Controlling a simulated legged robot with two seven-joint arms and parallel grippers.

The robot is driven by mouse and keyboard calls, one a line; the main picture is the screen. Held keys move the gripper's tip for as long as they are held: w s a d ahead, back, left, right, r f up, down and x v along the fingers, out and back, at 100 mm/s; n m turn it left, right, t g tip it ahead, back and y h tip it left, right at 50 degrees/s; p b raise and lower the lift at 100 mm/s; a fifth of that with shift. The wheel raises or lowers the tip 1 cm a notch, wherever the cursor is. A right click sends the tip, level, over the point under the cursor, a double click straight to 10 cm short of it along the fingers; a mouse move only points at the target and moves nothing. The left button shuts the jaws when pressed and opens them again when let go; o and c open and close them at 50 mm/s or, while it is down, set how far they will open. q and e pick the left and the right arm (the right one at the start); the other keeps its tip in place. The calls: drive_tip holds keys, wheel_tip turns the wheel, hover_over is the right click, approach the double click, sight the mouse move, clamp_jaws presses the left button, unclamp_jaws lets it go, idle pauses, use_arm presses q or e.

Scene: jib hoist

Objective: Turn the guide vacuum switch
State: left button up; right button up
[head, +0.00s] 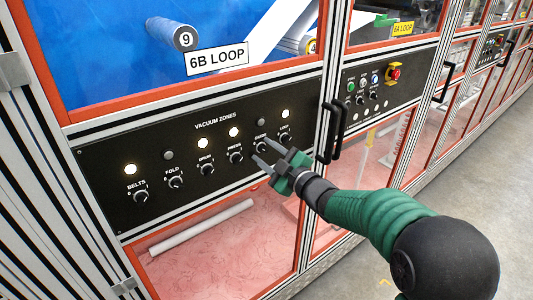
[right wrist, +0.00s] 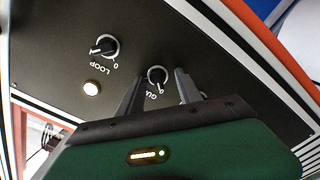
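The guide switch (head: 261,147) is a small black knob on the dark VACUUM ZONES panel (head: 110,212). Its lamp (head: 261,123) looks grey and unlit. My right gripper (head: 262,152) is open at this knob, its two fingers pointing at the panel. In the right wrist view the guide knob (right wrist: 157,75) shows in the gap between the fingertips of my right gripper (right wrist: 156,80), with its label partly hidden. I cannot tell whether either finger touches it. My left gripper is not in view.
The loop knob (head: 284,137) sits close beside the guide knob, under a lit lamp (head: 285,113). The press knob (head: 235,157) is on the other side. Black door handles (head: 332,130) stand out right of the panel. A second panel with a red button (head: 394,73) lies farther right.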

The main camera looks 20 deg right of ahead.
drive_tip(key=b+v, duration=0.1)
drive_tip(key=v, duration=1.5)
drive_tip(key=shift+s+d, duration=0.15)
drive_tip(key=shift+s, duration=0.25)
